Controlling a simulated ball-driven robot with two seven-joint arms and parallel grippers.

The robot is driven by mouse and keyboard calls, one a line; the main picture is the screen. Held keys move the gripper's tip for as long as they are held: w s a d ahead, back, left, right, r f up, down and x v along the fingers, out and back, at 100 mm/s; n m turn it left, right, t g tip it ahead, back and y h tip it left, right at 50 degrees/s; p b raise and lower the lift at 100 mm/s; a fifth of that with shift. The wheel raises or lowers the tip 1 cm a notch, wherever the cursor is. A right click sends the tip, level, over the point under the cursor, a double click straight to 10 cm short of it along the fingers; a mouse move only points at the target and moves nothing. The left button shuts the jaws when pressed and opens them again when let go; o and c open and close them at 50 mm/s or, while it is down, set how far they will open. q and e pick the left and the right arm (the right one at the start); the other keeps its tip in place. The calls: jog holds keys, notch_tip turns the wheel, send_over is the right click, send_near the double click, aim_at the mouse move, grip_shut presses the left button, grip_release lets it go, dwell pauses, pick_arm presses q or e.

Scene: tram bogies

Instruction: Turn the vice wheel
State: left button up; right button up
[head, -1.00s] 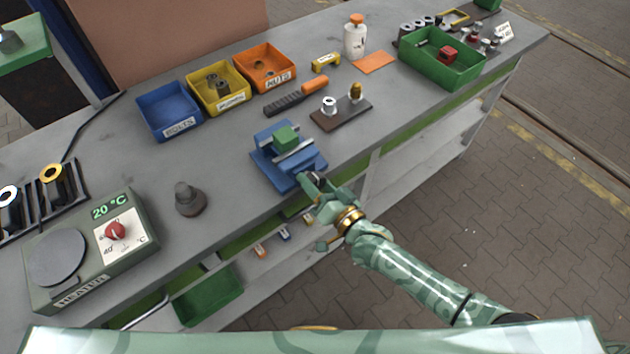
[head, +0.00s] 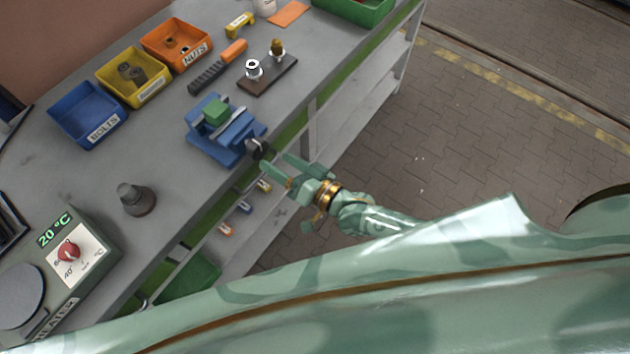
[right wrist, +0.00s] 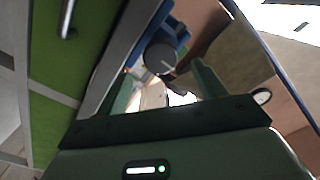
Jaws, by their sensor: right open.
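The blue vice (head: 233,157) stands on the bench near its front edge, with a green block (head: 215,112) between its jaws. Its dark round wheel (head: 258,149) faces out over the bench's front edge. My right gripper (head: 276,163) is open and empty just in front of the wheel, with a small gap showing between fingertips and wheel. In the right wrist view the wheel (right wrist: 160,57) shows beyond and between the two spread fingers (right wrist: 163,80). My left gripper is not in view.
Shelves lie below; open floor is at right.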

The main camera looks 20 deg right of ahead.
jog(key=v, duration=0.9)
jog(key=shift+s, duration=0.1)
dwell(0.5)
